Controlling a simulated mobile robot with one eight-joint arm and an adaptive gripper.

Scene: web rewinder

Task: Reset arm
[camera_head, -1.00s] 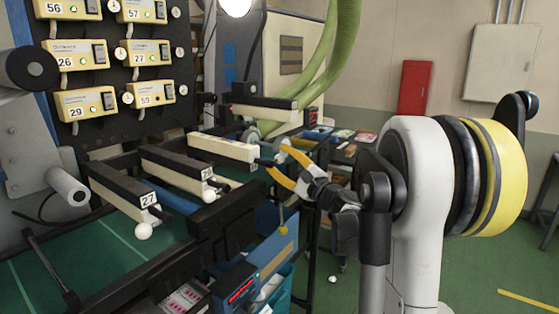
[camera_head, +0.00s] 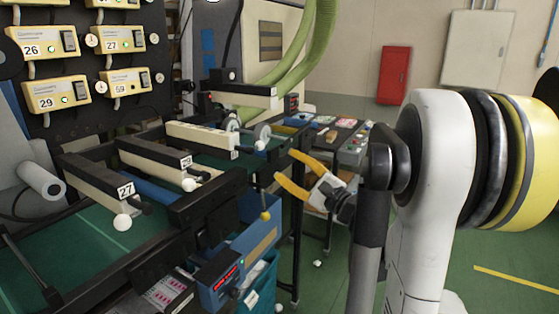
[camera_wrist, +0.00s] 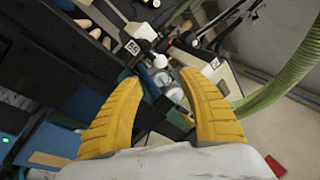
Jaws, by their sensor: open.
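My gripper (camera_head: 285,170) has two yellow fingers and stands to the right of the rewinder in the head view. The fingers are spread apart with nothing between them. In the wrist view, my gripper (camera_wrist: 170,85) shows both fingers apart, with machine parts beyond the gap. My white and grey arm fills the right side of the head view. The rewinder's lever arms stand to the left, including one marked 27 (camera_head: 105,180). A white ball knob (camera_head: 122,222) sits on its end. No contact between my gripper and the machine shows.
A yellow knob (camera_head: 265,215) hangs below my gripper's left side. A control desk (camera_head: 345,140) stands behind it. A blue unit with a red display (camera_head: 220,280) is at the bottom. Green hoses (camera_head: 300,60) hang at the back. Open green floor (camera_head: 500,250) lies right.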

